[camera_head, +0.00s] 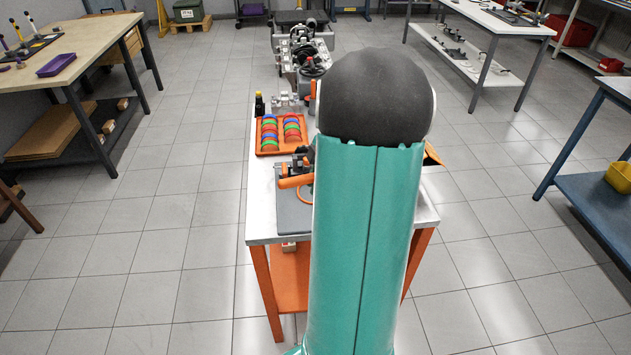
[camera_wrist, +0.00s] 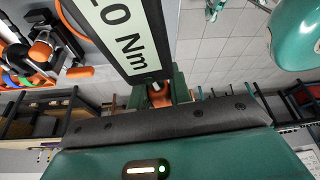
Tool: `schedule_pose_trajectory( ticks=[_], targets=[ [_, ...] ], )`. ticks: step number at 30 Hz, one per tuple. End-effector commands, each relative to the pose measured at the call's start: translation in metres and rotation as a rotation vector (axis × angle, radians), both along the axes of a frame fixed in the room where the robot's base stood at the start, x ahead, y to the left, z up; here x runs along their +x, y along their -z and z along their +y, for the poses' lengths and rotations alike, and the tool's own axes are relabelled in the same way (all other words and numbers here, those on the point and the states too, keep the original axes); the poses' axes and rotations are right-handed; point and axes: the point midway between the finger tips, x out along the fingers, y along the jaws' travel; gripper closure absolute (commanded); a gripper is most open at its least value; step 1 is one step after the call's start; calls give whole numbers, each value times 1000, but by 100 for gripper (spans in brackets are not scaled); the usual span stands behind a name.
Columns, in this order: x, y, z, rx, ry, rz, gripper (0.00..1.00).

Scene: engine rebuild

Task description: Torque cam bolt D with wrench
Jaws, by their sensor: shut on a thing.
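My gripper (camera_wrist: 157,93) is small and partly hidden in the wrist view. It is shut on the torque wrench (camera_wrist: 125,38), whose broad white label with black edges ends in "0 Nm" and runs off the top of the picture. The wrench's working end is out of view. In the head view my teal arm hides my gripper and much of the bench. An engine assembly (camera_head: 299,50) with grey metal parts stands at the far end of the bench. Cam bolt D cannot be told apart in either view.
The white-topped bench (camera_head: 262,215) bears an orange tray (camera_head: 269,150) of red, green and blue ring-like parts. Orange-handled tools (camera_head: 296,181) lie nearer, beside my arm. A wooden table (camera_head: 83,47) stands left, and a blue bench (camera_head: 585,190) right. Open tiled floor lies between.

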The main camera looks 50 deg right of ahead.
Motion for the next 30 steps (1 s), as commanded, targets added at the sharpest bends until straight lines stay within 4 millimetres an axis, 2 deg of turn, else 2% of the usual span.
schedule_pose_trajectory(
  ticks=[30],
  targets=[
    [5,-1,-4,-2,36,-2,100]
  ],
)
